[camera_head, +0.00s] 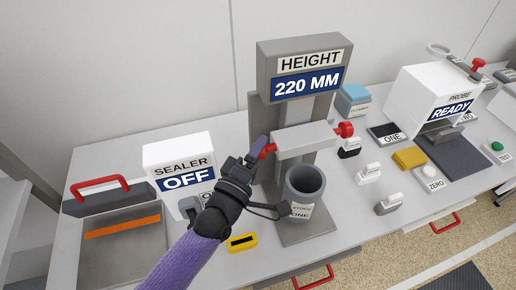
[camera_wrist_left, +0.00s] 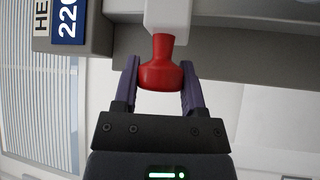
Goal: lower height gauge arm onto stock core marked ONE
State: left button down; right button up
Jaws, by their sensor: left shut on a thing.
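The height gauge (camera_head: 300,70) stands in the middle of the table, and its display reads 220 MM. Its light grey arm (camera_head: 305,139) is level, with a red knob at each end. The stock core (camera_head: 306,182), a dark grey hollow cylinder labelled STOCK ONE, stands upright on the gauge's base, below the arm and toward the front. My left gripper (camera_head: 260,152) is shut on the left red knob (camera_wrist_left: 161,66), which shows between its fingers in the left wrist view. The right red knob (camera_head: 344,129) is free. My right gripper is not in view.
A sealer (camera_head: 180,160) reading OFF stands left, with a red-handled press (camera_head: 100,190) beside it. A yellow-framed block (camera_head: 242,243) lies in front. Several small grey-and-white blocks, a yellow block (camera_head: 409,158) and a probe box (camera_head: 430,95) reading READY are on the right.

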pick_arm(q)
notch_tip(320, 180, down, 8)
jog(key=b, duration=0.6)
jog(key=shift+r, duration=0.2)
jog(key=shift+c, duration=0.7)
grip_release()
jog(key=shift+r, duration=0.1)
jog(key=v, duration=1)
